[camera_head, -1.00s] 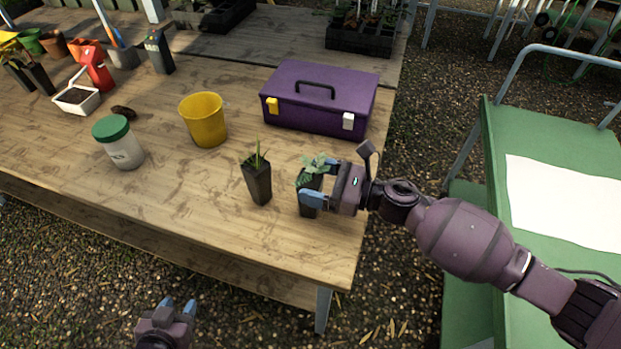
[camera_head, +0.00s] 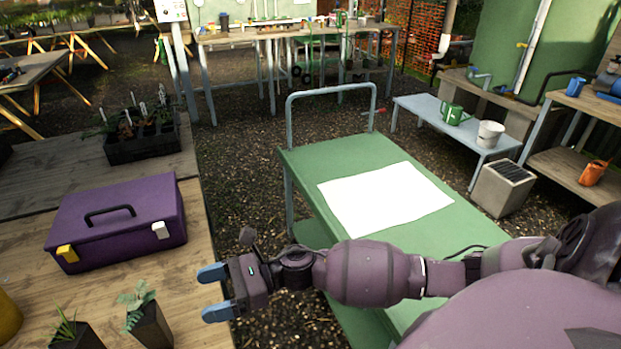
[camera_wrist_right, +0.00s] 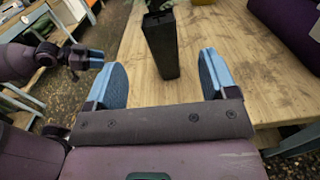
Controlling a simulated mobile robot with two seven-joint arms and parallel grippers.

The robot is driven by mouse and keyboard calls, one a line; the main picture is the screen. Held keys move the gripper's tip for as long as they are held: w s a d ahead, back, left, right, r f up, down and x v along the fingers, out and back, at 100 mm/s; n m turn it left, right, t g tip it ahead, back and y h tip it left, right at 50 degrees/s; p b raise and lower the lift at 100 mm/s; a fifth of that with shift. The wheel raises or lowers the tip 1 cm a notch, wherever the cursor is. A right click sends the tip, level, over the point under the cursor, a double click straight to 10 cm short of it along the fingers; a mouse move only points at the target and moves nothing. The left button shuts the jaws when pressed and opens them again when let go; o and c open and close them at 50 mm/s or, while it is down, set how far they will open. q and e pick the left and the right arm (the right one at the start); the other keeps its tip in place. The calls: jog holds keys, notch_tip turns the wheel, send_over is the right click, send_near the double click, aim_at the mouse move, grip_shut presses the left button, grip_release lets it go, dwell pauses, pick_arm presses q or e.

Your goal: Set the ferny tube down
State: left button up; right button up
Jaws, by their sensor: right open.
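The leafy, ferny plant (camera_head: 137,300) in its dark square tube (camera_head: 152,328) stands on the wooden table near the right edge. It stands upright; its base is at the bottom edge of the head view. My right gripper (camera_head: 214,292) is open and empty, to the right of the tube and apart from it. In the right wrist view a dark tube (camera_wrist_right: 162,48) stands ahead, between the open fingers' directions; its foliage is mostly cut off. My left gripper (camera_wrist_right: 97,59) shows small at the left there; its jaw state is unclear.
A spiky plant (camera_head: 66,328) in another dark tube stands left of the ferny one. A purple toolbox (camera_head: 120,225) sits behind them. A black tray of seedlings (camera_head: 140,145) is further back. A green cart (camera_head: 312,165) with a white sheet (camera_head: 385,198) stands to the right.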

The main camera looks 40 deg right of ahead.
jog(key=s+d+f+n+t+h, duration=0.5)
jog(key=s+d+f+n+h, duration=1.1)
jog(key=n, duration=0.7)
jog(key=shift+s+f+h, duration=0.6)
jog(key=shift+f, duration=0.25)
